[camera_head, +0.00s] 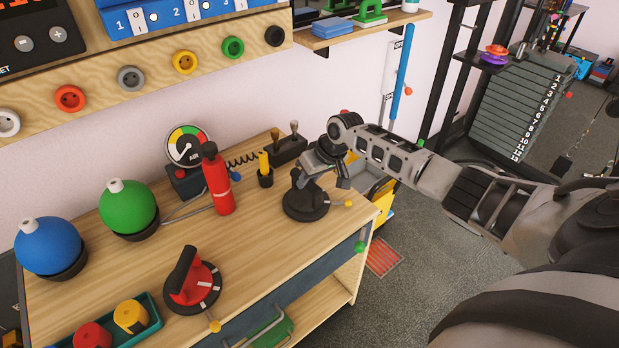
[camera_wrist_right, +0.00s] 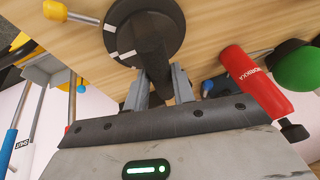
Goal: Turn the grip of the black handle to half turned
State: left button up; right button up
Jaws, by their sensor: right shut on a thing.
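The black handle has a round black base (camera_head: 305,208) near the right end of the wooden workbench. In the right wrist view its black dial (camera_wrist_right: 130,35) carries white marks, and the black grip (camera_wrist_right: 153,65) runs down between my fingers. My right gripper (camera_head: 312,178) reaches in from the right, above the base, and is shut on the grip. Its two grey fingers also show in the right wrist view (camera_wrist_right: 160,88), one on each side of the grip. The gripper hides much of the grip in the head view. My left gripper is not in view.
A red-faced handle with a black grip (camera_head: 185,262) stands at the bench's front. A red bottle (camera_head: 218,182), a gauge (camera_head: 188,146) and a yellow-topped tool in a black cup (camera_head: 265,178) stand left of my gripper. The bench (camera_head: 255,250) is bare between the two handles.

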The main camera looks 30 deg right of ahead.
jog(key=o, duration=1)
jog(key=p+v, duration=0.2)
jog(key=v, duration=1.4)
jog(key=shift+f, duration=0.1)
